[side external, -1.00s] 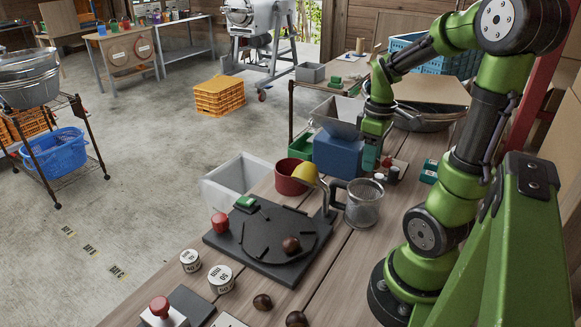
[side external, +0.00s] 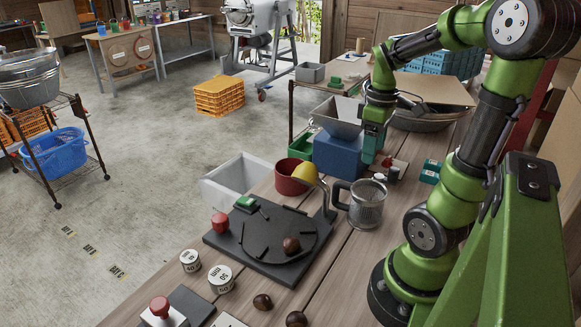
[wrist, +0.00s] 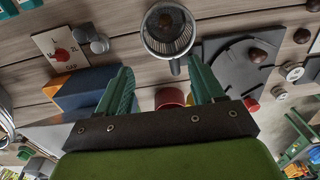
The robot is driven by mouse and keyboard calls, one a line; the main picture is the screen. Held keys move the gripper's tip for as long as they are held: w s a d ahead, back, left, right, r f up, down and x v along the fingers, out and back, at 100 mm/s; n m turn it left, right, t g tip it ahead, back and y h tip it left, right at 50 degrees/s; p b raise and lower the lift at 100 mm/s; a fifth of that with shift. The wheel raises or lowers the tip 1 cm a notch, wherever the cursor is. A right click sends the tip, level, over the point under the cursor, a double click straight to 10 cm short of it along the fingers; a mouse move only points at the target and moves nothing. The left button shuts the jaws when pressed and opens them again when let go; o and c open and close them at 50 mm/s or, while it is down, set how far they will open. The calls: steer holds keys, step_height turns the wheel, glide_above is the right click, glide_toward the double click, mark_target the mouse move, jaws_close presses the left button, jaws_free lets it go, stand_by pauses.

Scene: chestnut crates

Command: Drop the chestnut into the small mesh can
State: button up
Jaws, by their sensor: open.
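The small mesh can (side external: 366,207) stands upright on the bench, its dark handle on the left in the side view. In the wrist view the mesh can (wrist: 185,42) is at top centre, with a dark round patch inside that I cannot identify. One brown chestnut (side external: 290,245) lies on the black round plate (side external: 262,238); it also shows in the wrist view (wrist: 257,56). Two more chestnuts, one nearer (side external: 297,319) and one beside it (side external: 262,302), lie on the bench front. My gripper (side external: 371,158) is open and empty, beyond the can near the blue box.
The blue box (side external: 335,155) stands close by my gripper. A red cup (side external: 289,180) with a yellow thing above it stands left of the can. A metal post rises between plate and can. Small white-and-black weights (side external: 221,279) sit at the front left.

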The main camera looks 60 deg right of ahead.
step_height(320, 180, up, 14)
steer(key=shift+d, duration=0.15)
steer(key=w+a+f+m+t, duration=0.2)
steer(key=w+a+f, duration=0.1)
steer(key=w+a, duration=0.15)
steer(key=w+a+f+m+t, duration=0.3)
steer(key=a, duration=0.3)
steer(key=s+a+f+n+t+y, duration=0.1)
steer(key=a+t, duration=0.1)
steer(key=a, duration=1.1)
steer(key=shift+s+f+y, duration=0.25)
steer(key=shift+f+y, duration=0.15)
